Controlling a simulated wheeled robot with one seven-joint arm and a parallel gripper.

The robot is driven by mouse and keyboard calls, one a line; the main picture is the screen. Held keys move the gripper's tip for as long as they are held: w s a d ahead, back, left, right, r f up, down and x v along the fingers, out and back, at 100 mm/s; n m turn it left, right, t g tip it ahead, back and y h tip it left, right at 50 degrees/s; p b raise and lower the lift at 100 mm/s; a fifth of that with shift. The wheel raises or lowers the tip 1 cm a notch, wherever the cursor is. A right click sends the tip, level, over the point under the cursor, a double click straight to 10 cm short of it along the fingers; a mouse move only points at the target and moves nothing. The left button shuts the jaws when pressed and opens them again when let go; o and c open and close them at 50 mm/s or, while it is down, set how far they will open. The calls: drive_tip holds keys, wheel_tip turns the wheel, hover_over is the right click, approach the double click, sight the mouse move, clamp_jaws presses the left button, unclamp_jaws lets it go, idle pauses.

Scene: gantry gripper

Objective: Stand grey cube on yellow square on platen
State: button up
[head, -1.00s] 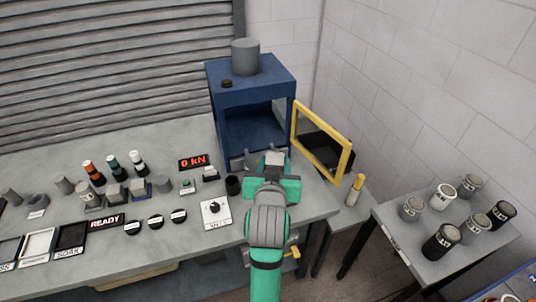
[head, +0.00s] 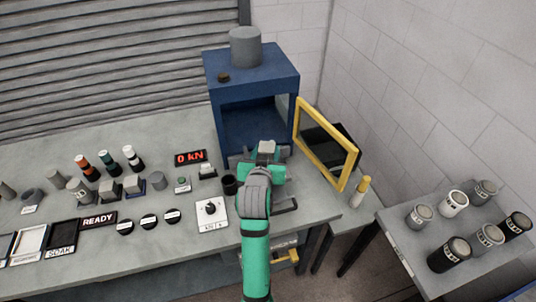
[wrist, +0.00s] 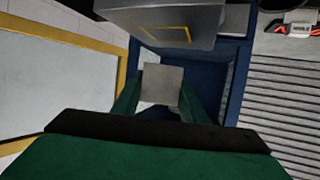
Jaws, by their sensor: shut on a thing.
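My gripper (wrist: 160,98) has green fingers and is shut on the grey cube (wrist: 162,84), one finger on each side of it. In the head view the cube (head: 267,147) shows as a small light grey face beyond my gripper (head: 266,158), in front of the blue press (head: 250,62). In the wrist view the grey platen (wrist: 130,22) carries a yellow square outline (wrist: 168,34), seen beyond the cube and apart from it.
The yellow-framed guard door (head: 325,145) stands open right of the press opening. A dark cup (head: 229,184) and a knob panel (head: 211,211) are left of my gripper. Several canisters stand on the right side table (head: 420,262).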

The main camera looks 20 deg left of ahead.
drive_tip(key=shift+w+a+f, duration=0.1)
drive_tip(key=shift+w+f, duration=0.05)
drive_tip(key=shift+f, duration=0.05)
drive_tip(key=f, duration=0.3)
drive_tip(key=shift+w+a, duration=0.2)
drive_tip(key=shift+w, duration=0.1)
drive_tip(key=shift+f, duration=0.4)
drive_tip(key=shift+d+f, duration=0.1)
drive_tip(key=shift+f, duration=0.05)
drive_tip(key=o, duration=1.3)
drive_tip(key=shift+s+r, duration=0.15)
drive_tip(key=shift+r, duration=0.05)
drive_tip(key=v, duration=1.1)
drive_tip(key=shift+s+r, duration=0.1)
drive_tip(key=shift+s, duration=0.25)
